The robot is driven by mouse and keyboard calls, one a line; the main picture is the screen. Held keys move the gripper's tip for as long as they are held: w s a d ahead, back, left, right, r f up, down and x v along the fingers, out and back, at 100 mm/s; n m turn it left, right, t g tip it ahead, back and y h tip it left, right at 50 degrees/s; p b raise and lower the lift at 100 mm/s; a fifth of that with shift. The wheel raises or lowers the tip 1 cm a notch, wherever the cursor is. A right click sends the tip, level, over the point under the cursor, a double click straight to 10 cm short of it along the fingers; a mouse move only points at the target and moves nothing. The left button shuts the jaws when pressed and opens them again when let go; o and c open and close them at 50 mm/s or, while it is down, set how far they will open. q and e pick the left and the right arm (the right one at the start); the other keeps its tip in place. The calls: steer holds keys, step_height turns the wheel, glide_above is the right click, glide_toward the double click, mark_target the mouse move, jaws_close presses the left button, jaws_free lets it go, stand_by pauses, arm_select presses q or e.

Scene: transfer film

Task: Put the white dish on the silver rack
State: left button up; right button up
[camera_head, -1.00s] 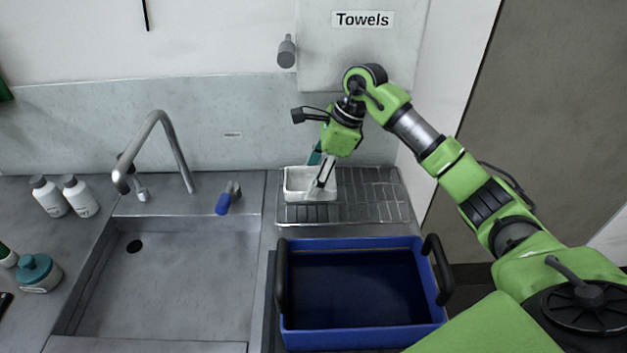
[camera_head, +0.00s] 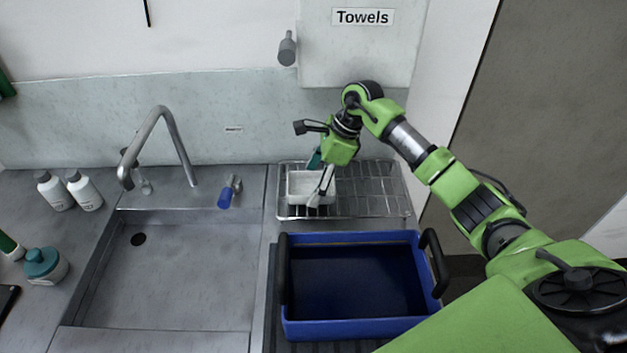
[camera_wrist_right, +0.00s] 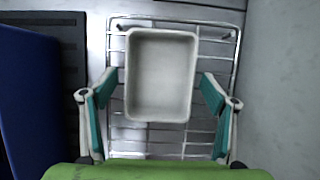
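The white dish (camera_head: 298,188) is a small rectangular open tray. It sits upright on the left part of the silver wire rack (camera_head: 378,190), and the wrist view shows the empty dish (camera_wrist_right: 160,75) over the rack's bars (camera_wrist_right: 215,45). My right gripper (camera_head: 316,182) is above the dish. In the wrist view my right gripper (camera_wrist_right: 159,80) is open, with one teal-padded finger on each side of the dish and a visible gap on both sides. My left gripper is not in view.
A blue crate (camera_head: 360,328) with dark handles stands in front of the rack. A sink (camera_head: 185,270) with a tall faucet (camera_head: 165,120) is to the left. White bottles (camera_head: 85,190) stand at far left. A towel dispenser (camera_head: 360,55) hangs above the rack. The rack's right part is clear.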

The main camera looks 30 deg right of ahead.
steer(key=shift+r, duration=0.15)
steer(key=shift+r, duration=0.15)
steer(key=b+v, duration=0.2)
steer(key=v, duration=0.3)
steer(key=shift+d, duration=0.15)
steer(key=s+d+b, duration=0.1)
steer(key=d, duration=0.2)
steer(key=s+d+b, duration=0.1)
steer(key=s+d, duration=0.1)
steer(key=d, duration=0.1)
steer(key=s+d+b, duration=0.1)
steer(key=d, duration=0.2)
steer(key=shift+s+d+f, duration=0.25)
steer(key=shift+s+d, duration=0.05)
steer(key=shift+s, duration=0.05)
steer(key=shift+s+d+r+b, duration=0.15)
steer(key=shift+s+d+b, duration=0.15)
steer(key=shift+d, duration=0.2)
